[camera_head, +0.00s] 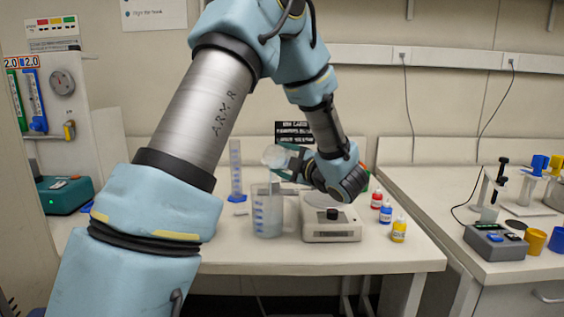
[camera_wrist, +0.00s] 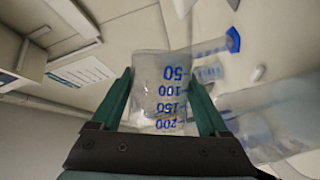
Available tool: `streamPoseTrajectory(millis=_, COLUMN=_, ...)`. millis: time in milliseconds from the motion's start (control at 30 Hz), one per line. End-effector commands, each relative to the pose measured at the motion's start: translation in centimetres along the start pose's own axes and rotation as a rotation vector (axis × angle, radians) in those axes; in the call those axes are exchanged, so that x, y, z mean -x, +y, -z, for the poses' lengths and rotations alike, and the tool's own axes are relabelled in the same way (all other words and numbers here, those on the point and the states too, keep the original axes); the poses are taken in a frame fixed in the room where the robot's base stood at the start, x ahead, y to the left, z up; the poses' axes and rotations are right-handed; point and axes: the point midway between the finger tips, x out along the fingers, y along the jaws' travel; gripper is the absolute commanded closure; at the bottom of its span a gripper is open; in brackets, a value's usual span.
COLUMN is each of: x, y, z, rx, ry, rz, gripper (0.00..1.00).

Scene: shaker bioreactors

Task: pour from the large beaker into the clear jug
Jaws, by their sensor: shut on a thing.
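The large beaker (camera_head: 274,156) is clear with blue marks. It is held tilted, mouth to the left, above the clear jug (camera_head: 267,212). My gripper (camera_head: 291,162) is shut on it from the right. In the wrist view the beaker (camera_wrist: 160,98) sits between the two green fingers of my gripper (camera_wrist: 158,82), its numbers upside down. The jug stands upright on the table with its handle to the right. It also shows in the wrist view (camera_wrist: 275,118). A faint streak hangs between beaker and jug; I cannot tell surely whether it is liquid.
A graduated cylinder (camera_head: 236,170) stands behind and left of the jug. A balance (camera_head: 331,226) is right of the jug. Red, blue and yellow bottles (camera_head: 399,230) stand further right. The table's front left is clear. A side bench holds a grey device (camera_head: 495,242).

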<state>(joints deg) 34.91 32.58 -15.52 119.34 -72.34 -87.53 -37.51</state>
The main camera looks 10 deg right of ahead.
Motion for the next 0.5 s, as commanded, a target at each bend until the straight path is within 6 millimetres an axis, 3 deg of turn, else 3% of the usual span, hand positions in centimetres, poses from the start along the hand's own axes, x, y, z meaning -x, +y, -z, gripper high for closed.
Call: streamPoseTrajectory(millis=500, x=0.02, y=-0.02, z=0.05, rx=0.029, ry=0.004, rz=-0.013, gripper=0.95)
